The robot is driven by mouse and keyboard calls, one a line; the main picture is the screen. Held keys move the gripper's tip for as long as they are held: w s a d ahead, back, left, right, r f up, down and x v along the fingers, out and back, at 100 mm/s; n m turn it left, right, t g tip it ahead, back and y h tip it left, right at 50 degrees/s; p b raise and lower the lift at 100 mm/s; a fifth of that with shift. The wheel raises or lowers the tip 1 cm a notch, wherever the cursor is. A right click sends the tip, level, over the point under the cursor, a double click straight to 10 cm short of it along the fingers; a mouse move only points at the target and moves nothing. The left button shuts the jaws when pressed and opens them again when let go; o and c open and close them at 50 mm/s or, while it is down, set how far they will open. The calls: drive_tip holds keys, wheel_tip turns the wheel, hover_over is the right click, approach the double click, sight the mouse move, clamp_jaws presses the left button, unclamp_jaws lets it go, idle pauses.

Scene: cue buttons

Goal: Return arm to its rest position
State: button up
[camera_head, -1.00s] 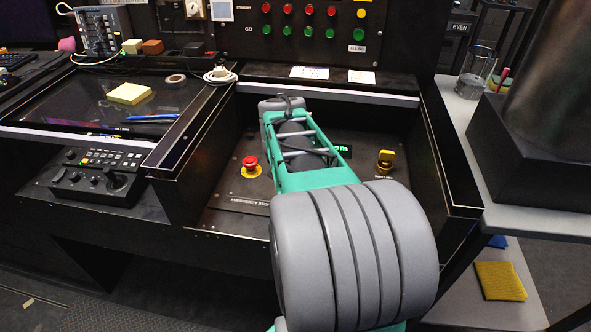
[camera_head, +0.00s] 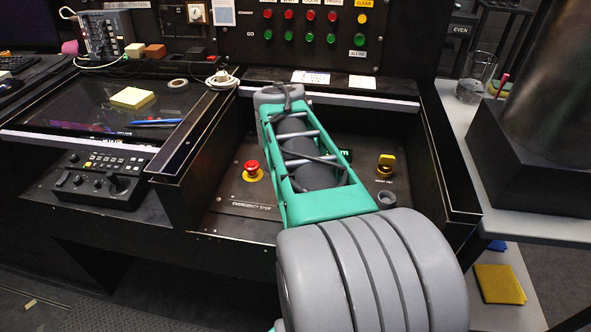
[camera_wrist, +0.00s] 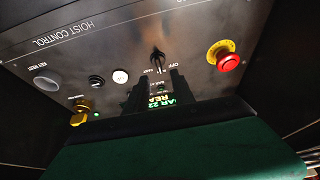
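My green and grey arm (camera_head: 318,203) reaches from the bottom right of the head view over the recessed hoist control panel (camera_head: 232,195). Its far grey end is near the panel's back edge. In the wrist view the panel (camera_wrist: 125,45) appears turned, with a red emergency stop (camera_wrist: 229,61), a yellow key switch (camera_wrist: 80,118), a small black lever (camera_wrist: 157,58) and a partly lit display (camera_wrist: 158,101). Green bodywork fills the lower wrist view.
Red and green buttons (camera_head: 310,27) line the upright panel behind. Dark side walls (camera_head: 450,175) enclose the recess. A sloped desk with yellow notes (camera_head: 132,97) and a small control box (camera_head: 105,180) are left. A glass (camera_head: 474,78) stands on the right shelf.

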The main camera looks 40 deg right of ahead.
drive_tip(key=shift+v, duration=1.15)
